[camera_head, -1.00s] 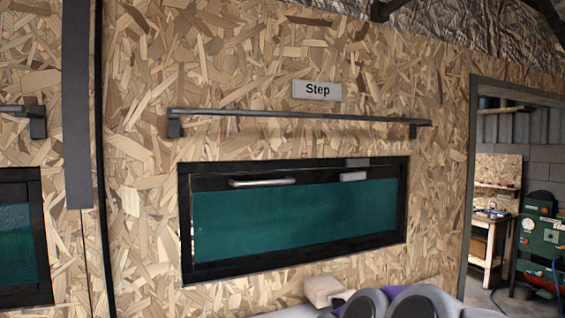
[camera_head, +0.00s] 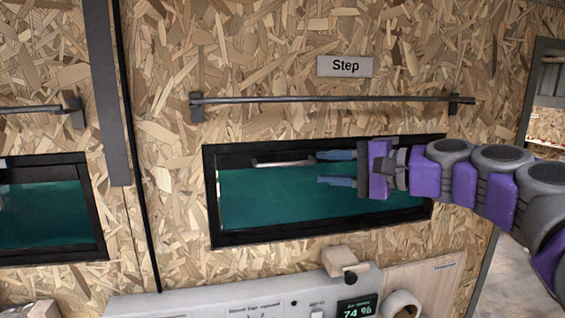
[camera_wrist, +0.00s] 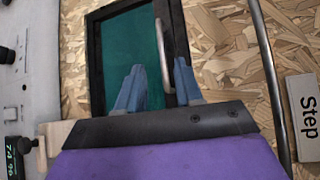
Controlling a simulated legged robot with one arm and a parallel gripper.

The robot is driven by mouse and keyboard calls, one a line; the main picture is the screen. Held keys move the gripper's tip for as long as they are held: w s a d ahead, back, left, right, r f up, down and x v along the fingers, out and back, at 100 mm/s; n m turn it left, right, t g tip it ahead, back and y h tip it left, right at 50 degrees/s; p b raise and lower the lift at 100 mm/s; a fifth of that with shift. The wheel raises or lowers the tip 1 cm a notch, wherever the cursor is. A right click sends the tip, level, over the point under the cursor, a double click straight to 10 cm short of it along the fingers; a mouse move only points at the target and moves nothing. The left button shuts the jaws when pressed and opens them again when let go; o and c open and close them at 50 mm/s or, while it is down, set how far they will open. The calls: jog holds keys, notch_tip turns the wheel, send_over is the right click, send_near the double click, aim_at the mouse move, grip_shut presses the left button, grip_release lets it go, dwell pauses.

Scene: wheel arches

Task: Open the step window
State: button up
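The step window (camera_head: 275,205) has a black frame and a teal pane, set in the chipboard wall under a "Step" sign (camera_head: 344,66). It looks closed. Its pale bar handle (camera_head: 282,163) runs along the top of the pane; in the wrist view the handle (camera_wrist: 164,50) lies ahead of the fingers, closer to the right finger. My gripper (camera_head: 336,168) is open and empty, with blue fingers in front of the pane, just right of the handle's end. In the wrist view my gripper (camera_wrist: 158,82) has clear space between its fingertips. The window's upper right is hidden behind my gripper and arm.
A dark rail (camera_head: 330,99) runs along the wall above the window. A light panel with a small display (camera_head: 357,307) and a wooden block (camera_head: 339,261) stand below. Another window (camera_head: 48,215) is at left, and a doorway is at right.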

aim_at(289, 165)
jog(key=x, duration=0.4)
jog(key=w+x, duration=0.1)
jog(key=x, duration=0.1)
jog(key=shift+d+f+p, duration=0.1)
jog(key=shift+d+p, duration=0.25)
jog(key=shift+w, duration=0.3)
jog(key=x, duration=0.3)
jog(key=shift+w+d+f+p, duration=0.1)
jog(key=shift+p, duration=0.2)
jog(key=a, duration=0.4)
jog(key=shift+w+a+f, duration=0.15)
jog(key=shift+w+a, duration=0.05)
jog(key=d, duration=0.3)
jog(key=shift+w, duration=0.1)
jog(key=c, duration=0.4)
jog(key=shift+d, duration=0.15)
grip_shut()
jog(key=shift+a, duration=0.35)
